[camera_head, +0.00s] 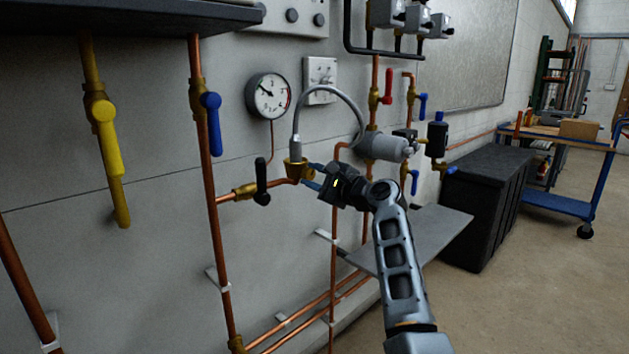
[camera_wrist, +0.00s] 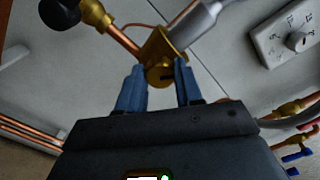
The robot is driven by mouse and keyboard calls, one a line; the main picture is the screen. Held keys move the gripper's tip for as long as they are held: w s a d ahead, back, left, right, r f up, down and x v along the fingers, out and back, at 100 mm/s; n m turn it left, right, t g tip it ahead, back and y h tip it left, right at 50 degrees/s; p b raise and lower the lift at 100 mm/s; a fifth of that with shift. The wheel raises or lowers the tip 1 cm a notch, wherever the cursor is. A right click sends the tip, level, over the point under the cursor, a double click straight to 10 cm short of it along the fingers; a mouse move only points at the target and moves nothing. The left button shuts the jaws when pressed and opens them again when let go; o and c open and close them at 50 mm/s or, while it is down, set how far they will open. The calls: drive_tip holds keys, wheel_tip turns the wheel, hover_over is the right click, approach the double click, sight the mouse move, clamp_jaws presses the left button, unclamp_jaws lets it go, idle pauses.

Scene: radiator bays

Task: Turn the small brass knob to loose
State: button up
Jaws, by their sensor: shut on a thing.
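The small brass knob (camera_wrist: 160,77) shows in the wrist view between the two blue fingers of my gripper (camera_wrist: 160,82). A short dark line shows on the knob. It sits at the end of a brass valve body (camera_wrist: 168,46) joined to a copper pipe. In the head view the brass valve body (camera_head: 296,168) is on the wall pipe below the pressure gauge, and my gripper (camera_head: 313,176) reaches it from the right. The fingers are shut on the knob, one on each side. In the head view the knob is too small and covered to make out.
A black-handled valve (camera_head: 262,182) is just left of the brass body. A grey cable (camera_head: 345,97) arches above to a grey cylinder (camera_head: 383,146). A blue-handled valve (camera_head: 212,122) and a yellow one (camera_head: 108,140) are further left. A grey shelf (camera_head: 425,238) lies below right.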

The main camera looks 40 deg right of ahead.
drive_tip(key=n, duration=0.1)
drive_tip(key=n+b, duration=0.1)
drive_tip(key=n, duration=0.1)
drive_tip(key=shift+f+n+b, duration=0.25)
drive_tip(key=shift+n+b, duration=0.1)
drive_tip(key=shift+n, duration=0.05)
drive_tip(key=n+b, duration=0.2)
drive_tip(key=n, duration=0.1)
drive_tip(key=shift+f+n, duration=0.1)
drive_tip(key=shift+n, duration=0.2)
drive_tip(key=n+b, duration=0.2)
drive_tip(key=n, duration=0.1)
drive_tip(key=shift+f+n, duration=0.1)
drive_tip(key=shift+n, duration=0.2)
drive_tip(key=n+b, duration=0.3)
drive_tip(key=n, duration=0.1)
drive_tip(key=shift+n, duration=0.3)
drive_tip(key=n+b, duration=0.3)
drive_tip(key=n, duration=0.1)
drive_tip(key=shift+d+f, duration=0.1)
drive_tip(key=shift+n+b, duration=1.6)
drive_tip(key=shift+n, duration=0.9)
